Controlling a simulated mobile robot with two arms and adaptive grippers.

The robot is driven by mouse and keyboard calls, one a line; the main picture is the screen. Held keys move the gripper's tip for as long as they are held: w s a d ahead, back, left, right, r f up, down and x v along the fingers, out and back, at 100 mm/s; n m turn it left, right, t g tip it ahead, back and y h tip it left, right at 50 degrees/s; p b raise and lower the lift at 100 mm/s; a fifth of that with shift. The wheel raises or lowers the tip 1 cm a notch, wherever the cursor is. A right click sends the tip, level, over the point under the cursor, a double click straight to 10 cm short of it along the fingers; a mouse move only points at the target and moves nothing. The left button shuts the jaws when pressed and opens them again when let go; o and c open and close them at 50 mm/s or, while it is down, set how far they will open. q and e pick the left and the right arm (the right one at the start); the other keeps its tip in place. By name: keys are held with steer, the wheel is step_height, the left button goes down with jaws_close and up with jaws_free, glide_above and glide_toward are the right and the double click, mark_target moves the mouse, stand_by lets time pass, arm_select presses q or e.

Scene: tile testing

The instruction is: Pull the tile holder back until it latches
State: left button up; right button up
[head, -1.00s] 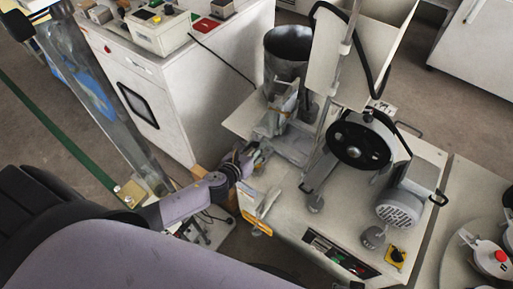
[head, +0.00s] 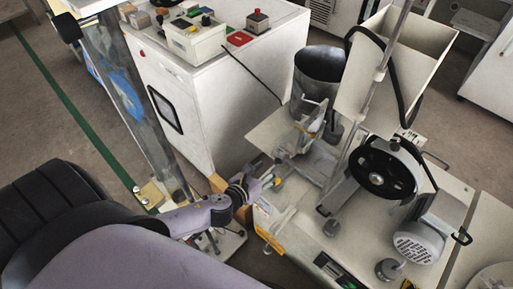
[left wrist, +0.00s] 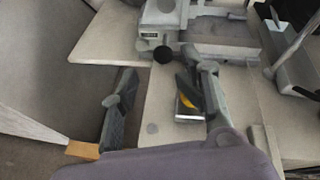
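The tile holder (head: 302,138) appears to be the grey metal assembly on the machine, below the dark hopper cup. In the left wrist view the grey holder mechanism (left wrist: 205,28) is at the top, with a black ball knob (left wrist: 162,54) at its near side. My left gripper (head: 266,181) is at the machine's left edge, below and left of the holder. In the left wrist view its two fingers (left wrist: 160,95) are spread apart, with nothing gripped between them. A yellow part (left wrist: 187,100) shows beside the right finger. My right gripper is in neither view.
The machine's black wheel (head: 382,174) and grey motor (head: 420,240) stand to the right. A yellow-handled tool (head: 268,240) is at the near edge of the machine table. A white cabinet (head: 235,105) stands behind left, and a wooden block (head: 218,184) is near my wrist.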

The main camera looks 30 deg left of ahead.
arm_select(q)
steer(key=v, duration=0.6)
steer(key=shift+s, duration=0.3)
